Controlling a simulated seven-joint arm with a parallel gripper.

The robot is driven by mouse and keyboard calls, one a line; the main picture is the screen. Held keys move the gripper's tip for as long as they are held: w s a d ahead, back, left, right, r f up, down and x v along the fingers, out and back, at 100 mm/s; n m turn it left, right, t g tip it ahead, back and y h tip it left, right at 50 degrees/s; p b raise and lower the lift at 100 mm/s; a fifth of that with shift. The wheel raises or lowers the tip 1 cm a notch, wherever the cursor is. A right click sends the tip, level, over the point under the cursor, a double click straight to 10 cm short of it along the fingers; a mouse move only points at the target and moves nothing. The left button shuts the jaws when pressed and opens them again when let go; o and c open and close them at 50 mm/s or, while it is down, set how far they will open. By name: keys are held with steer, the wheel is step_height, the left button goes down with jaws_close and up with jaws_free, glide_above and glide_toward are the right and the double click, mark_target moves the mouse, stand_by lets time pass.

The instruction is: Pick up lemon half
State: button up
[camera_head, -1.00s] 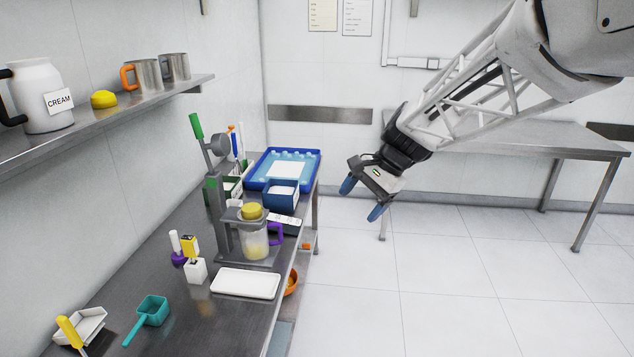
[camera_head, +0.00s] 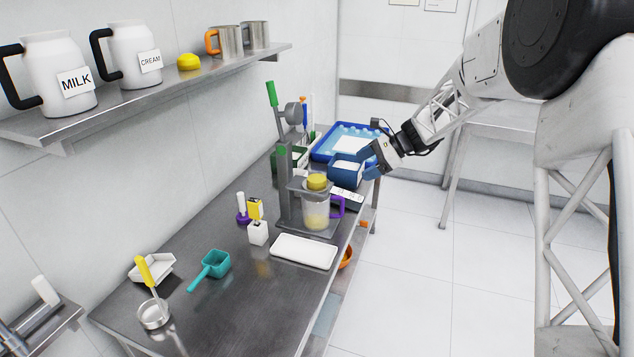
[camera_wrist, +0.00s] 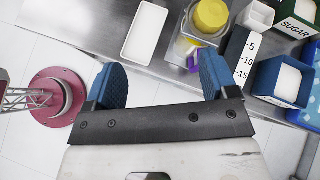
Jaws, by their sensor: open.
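A yellow lemon half (camera_head: 188,62) sits dome up on the wall shelf, between the cream jug and an orange-handled cup. Another yellow round piece (camera_head: 317,181) sits in the grey lever press (camera_head: 285,165) on the bench; it also shows in the wrist view (camera_wrist: 210,17). I cannot tell if that one is a lemon half. My gripper (camera_head: 369,163) is open and empty, by the bench's right edge near the blue container, far from the shelf. In the wrist view its blue fingers (camera_wrist: 161,78) are wide apart, with floor and bench edge between them.
A clear jug with a purple handle (camera_head: 337,206) stands under the press. A white tray (camera_head: 304,252), a teal scoop (camera_head: 215,264) and a blue tray (camera_head: 328,148) are on the bench. Milk (camera_head: 60,80) and cream (camera_head: 133,55) jugs stand on the shelf (camera_head: 165,85). Floor right of the bench is clear.

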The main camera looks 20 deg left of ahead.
mark_target(319, 175)
steer(key=w+a+f+m+g+y, duration=0.1)
steer(key=w+a+f+m+y, duration=0.1)
steer(key=w+a+f, duration=0.6)
steer(key=shift+a+f+m, duration=0.35)
steer(key=shift+a+m, duration=0.05)
steer(key=shift+a, duration=0.6)
steer(key=shift+x, duration=1.25)
steer(key=shift+x, duration=2.6)
steer(key=shift+a+r, duration=0.1)
steer(key=shift+r, duration=0.1)
steer(key=c, duration=0.8)
steer(key=shift+o, duration=0.2)
